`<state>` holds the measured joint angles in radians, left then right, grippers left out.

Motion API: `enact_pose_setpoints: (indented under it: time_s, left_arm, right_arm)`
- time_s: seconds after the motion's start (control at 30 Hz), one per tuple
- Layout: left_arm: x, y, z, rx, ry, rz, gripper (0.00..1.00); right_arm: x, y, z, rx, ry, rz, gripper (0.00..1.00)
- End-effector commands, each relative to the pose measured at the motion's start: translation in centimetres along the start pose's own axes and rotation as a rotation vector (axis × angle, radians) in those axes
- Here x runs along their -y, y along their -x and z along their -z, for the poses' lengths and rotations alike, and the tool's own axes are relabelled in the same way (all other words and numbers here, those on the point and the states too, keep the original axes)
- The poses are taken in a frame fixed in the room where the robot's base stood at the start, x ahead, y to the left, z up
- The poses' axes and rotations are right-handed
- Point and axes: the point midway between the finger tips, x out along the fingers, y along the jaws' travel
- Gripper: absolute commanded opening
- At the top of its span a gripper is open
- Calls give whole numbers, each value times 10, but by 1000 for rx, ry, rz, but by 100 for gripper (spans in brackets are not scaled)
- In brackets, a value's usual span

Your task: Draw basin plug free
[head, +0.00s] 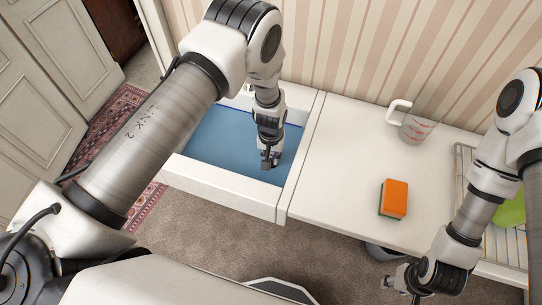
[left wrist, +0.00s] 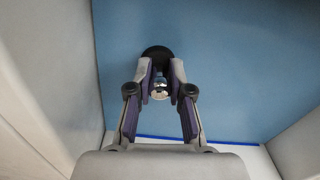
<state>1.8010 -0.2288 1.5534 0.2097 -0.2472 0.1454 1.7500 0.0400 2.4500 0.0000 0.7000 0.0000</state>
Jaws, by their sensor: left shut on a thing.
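The white basin (head: 218,190) holds a flat blue surface that looks like water. My left gripper (head: 270,162) reaches down into it near the front right. In the left wrist view the black round plug (left wrist: 154,51) shows beyond the fingertips. A small shiny metal knob (left wrist: 160,86) sits between the fingers of the left gripper (left wrist: 161,82), which are shut on it. In the head view the gripper hides the plug. Whether the plug is seated in the drain or lifted cannot be told. My right gripper (head: 402,284) is low at the bottom right, away from the basin; its jaw opening is unclear.
Right of the basin, the white counter (head: 335,165) bears an orange and green sponge (head: 395,198) and a clear measuring jug (head: 417,126). A wire rack (head: 465,165) with a green item stands at the far right. The basin's walls surround my left gripper.

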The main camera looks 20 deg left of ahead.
Motion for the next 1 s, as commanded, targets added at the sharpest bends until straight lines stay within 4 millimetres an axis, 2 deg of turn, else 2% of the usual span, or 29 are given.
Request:
enact_pose_setpoints:
  time_s: [0.17,0.6,0.9,1.0]
  left_arm:
    - [0,1,0,0,0,0,0]
    - [0,40,0,0,-1,0,0]
    - [0,40,0,0,0,0,0]
    - [1,48,5,-4,0,0,0]
  right_arm:
    - [0,1,0,0,0,0,40]
    - [0,33,0,0,0,0,40]
    - [0,32,0,0,0,0,40]
    - [0,30,0,0,0,0,40]
